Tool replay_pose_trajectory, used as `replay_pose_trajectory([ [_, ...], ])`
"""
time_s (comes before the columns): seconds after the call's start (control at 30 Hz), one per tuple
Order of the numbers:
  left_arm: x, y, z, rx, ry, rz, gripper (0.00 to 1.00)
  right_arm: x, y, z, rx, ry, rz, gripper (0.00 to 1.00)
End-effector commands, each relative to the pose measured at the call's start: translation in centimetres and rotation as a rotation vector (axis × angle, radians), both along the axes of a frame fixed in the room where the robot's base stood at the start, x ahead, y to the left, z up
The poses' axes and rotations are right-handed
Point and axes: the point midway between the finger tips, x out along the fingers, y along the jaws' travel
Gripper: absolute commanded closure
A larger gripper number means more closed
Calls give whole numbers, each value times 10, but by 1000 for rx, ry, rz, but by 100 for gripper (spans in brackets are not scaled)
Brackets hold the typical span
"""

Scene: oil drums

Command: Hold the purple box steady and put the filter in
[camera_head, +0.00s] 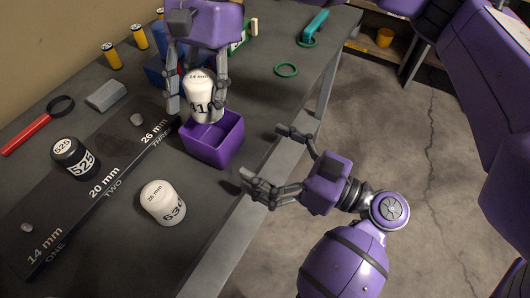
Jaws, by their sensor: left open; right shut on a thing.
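The purple box (216,151), open-topped with a divider inside, sits on the dark table near its right edge. A white filter (161,203) marked 26 mm and a black filter (73,156) marked 525 stand further left.
A dark board (104,180) labelled 14, 20 and 26 mm lies on the left. A strap wrench (38,127), a grey block (106,95), yellow cans (111,57), a green ring (286,70) and a teal tool (314,27) lie around.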

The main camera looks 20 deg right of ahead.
Motion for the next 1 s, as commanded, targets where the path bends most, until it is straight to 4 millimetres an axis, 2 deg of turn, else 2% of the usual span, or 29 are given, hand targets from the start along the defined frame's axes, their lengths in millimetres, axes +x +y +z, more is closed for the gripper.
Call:
replay_pose_trajectory([
  [0.1,-1,4,-3,-40,16,22,3,0,0,0,1,-1,1,100],
  [0.23,8,15,-4,-43,18,25,3,0,0,0,1,-1,0,100],
  [0.7,67,76,-3,-36,12,22,3,0,0,1,1,-1,0,100],
  [1.0,79,88,-3,-39,14,21,3,0,0,0,1,-1,0,100],
])
